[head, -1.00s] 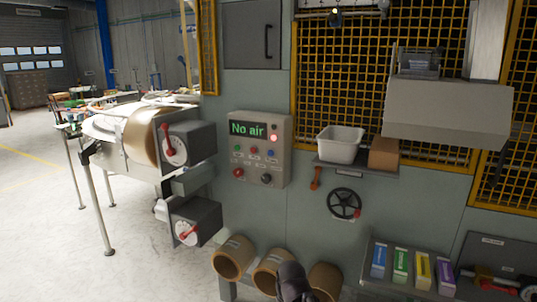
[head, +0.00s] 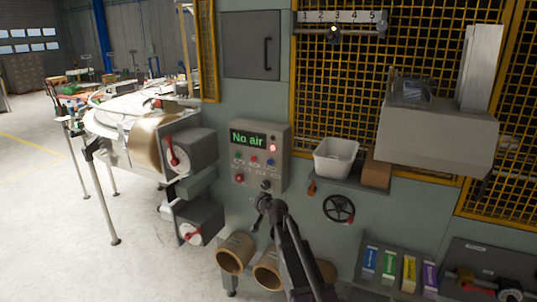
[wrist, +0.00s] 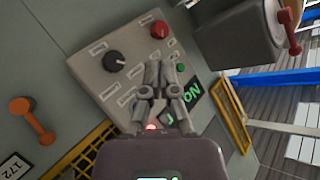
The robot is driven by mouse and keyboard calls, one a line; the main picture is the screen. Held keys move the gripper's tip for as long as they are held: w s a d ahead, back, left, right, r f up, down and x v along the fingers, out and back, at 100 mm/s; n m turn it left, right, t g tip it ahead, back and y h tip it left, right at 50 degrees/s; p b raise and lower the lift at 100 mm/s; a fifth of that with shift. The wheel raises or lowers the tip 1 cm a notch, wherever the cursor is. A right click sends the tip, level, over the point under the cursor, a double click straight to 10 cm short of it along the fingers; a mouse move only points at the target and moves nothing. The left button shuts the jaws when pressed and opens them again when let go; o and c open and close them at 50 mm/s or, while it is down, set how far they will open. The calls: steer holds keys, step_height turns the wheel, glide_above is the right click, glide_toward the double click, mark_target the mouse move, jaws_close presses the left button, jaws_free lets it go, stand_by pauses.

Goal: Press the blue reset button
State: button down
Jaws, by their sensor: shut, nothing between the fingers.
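The grey control panel (head: 283,158) is on the machine wall, with a green "No air" display (head: 248,138) at its top. The small blue button (head: 270,162) is at the right of the button row, beside a small red one and a green one. My gripper (head: 264,200) is shut and empty, in front of the panel's lower edge, below the blue button in the head view. I cannot tell any contact.
A red mushroom button (head: 240,178) and a black knob (head: 266,185) are low on the panel. A white bin (head: 335,158) and a handwheel (head: 338,208) are to the right. Brown tubes (head: 235,252) are below. Grey boxes with red handles (head: 190,150) are to the left.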

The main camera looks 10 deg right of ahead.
mark_target(267, 162)
steer(key=w+d+r+m+t+h+p, duration=0.1)
steer(key=w+d+r+m+t+p, duration=0.1)
steer(key=w+r, duration=0.4)
steer(key=shift+d+r+m+t+h, duration=0.15)
steer(key=shift+r+m+t+h, duration=0.15)
steer(key=shift+r+t, duration=0.35)
steer(key=shift+r, duration=0.15)
steer(key=shift+w+d, duration=0.85)
steer(key=shift+w, duration=0.35)
steer(key=shift+w+d, duration=0.9)
steer(key=shift+w, duration=0.25)
steer(key=shift+w+d, duration=0.85)
steer(key=shift+w, duration=0.35)
steer(key=shift+w+d, duration=0.5)
steer(key=shift+w, duration=0.15)
steer(key=shift+s, duration=0.1)
steer(key=shift+s+a, duration=0.5)
steer(key=shift+s, duration=0.1)
stand_by(0.4)
